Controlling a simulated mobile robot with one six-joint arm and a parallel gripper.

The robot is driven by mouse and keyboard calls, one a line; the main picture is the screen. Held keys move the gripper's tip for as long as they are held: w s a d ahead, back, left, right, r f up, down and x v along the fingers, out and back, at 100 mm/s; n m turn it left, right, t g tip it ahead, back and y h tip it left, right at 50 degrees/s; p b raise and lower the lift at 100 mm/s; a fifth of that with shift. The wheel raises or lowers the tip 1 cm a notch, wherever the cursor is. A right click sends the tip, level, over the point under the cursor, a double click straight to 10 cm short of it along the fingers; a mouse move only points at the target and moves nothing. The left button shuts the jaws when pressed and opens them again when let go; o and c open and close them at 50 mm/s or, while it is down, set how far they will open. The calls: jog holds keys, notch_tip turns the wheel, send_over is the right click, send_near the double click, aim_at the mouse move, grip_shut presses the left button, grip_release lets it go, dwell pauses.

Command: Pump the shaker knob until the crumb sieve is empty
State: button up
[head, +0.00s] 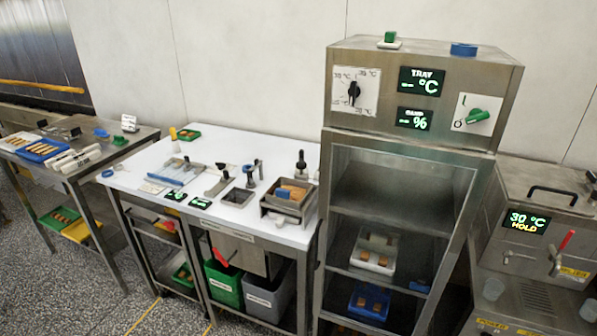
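The white-topped worktable (222,150) stands left of the steel cabinet. At its right end sits a steel box (268,209) with orange-brown and blue pieces in it. A black knob on an upright post (301,162) rises just behind the box. It may be the shaker knob, but I cannot tell for sure. A square dark opening (238,197) is set in the tabletop left of the box. I cannot make out which part is the crumb sieve or whether crumbs are in it. My gripper is not in view.
The tall steel cabinet (342,180) stands close to the table's right end. Below the table are a green bin (222,284) and a grey bin (268,298). A steel side table (130,150) with trays stands at left. The speckled floor in front at left is clear.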

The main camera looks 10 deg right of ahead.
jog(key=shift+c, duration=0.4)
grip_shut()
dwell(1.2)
